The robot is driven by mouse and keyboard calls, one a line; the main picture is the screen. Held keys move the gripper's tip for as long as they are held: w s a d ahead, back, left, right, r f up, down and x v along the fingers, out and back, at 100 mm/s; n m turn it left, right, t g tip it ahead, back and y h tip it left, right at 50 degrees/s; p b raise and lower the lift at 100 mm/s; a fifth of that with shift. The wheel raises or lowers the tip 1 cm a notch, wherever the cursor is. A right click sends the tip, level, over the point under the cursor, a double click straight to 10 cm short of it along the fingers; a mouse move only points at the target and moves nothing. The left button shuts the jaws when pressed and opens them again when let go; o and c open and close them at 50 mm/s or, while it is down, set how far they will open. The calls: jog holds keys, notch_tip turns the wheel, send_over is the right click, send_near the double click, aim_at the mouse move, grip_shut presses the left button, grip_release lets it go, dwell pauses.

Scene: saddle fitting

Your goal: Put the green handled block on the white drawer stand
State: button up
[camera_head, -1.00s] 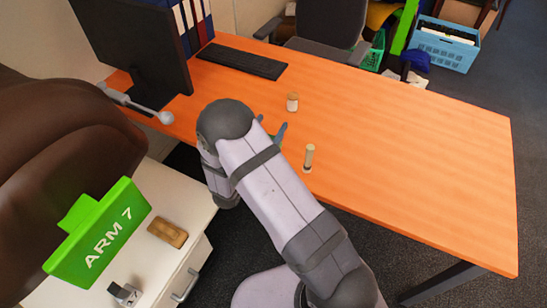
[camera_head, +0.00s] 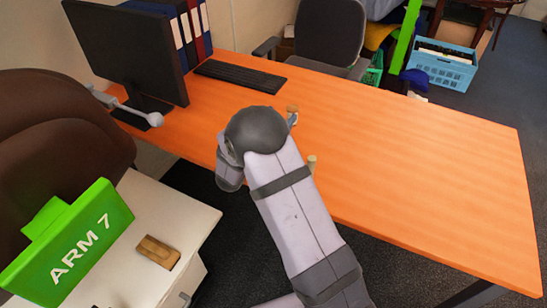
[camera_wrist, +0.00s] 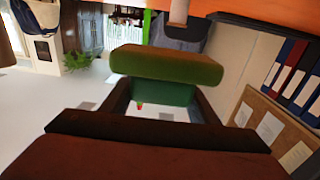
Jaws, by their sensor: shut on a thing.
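In the wrist view my gripper (camera_wrist: 162,100) is shut on the green handled block (camera_wrist: 165,68), which lies across the picture between the dark fingers. A teal-green part shows just below its upper bar. In the head view my arm hides the block and most of my gripper; only a small blue-grey bit shows by the arm's right side, over the orange table. The white drawer stand (camera_head: 190,222) is at the lower left of the head view, left of my arm and apart from it.
A wooden block (camera_head: 158,250) lies on the stand's top. A green "ARM 7" sign (camera_head: 68,240) covers its left part. On the orange table (camera_head: 420,170) are a pale cylinder (camera_head: 311,163), a brown-topped item (camera_head: 292,109), a keyboard (camera_head: 240,75) and a monitor (camera_head: 125,50). The table's right side is clear.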

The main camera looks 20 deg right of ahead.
jog(key=shift+f+p, duration=0.35)
jog(key=shift+f, duration=4.4)
jog(key=shift+f, duration=0.2)
jog(key=o, duration=1.2)
jog(key=shift+c, duration=0.2)
jog(key=b+v, duration=0.2)
jog(key=v, duration=0.4)
jog(key=shift+s, duration=0.15)
jog(key=shift+o, duration=0.6)
jog(key=shift+s+a, duration=0.4)
jog(key=shift+s, duration=0.05)
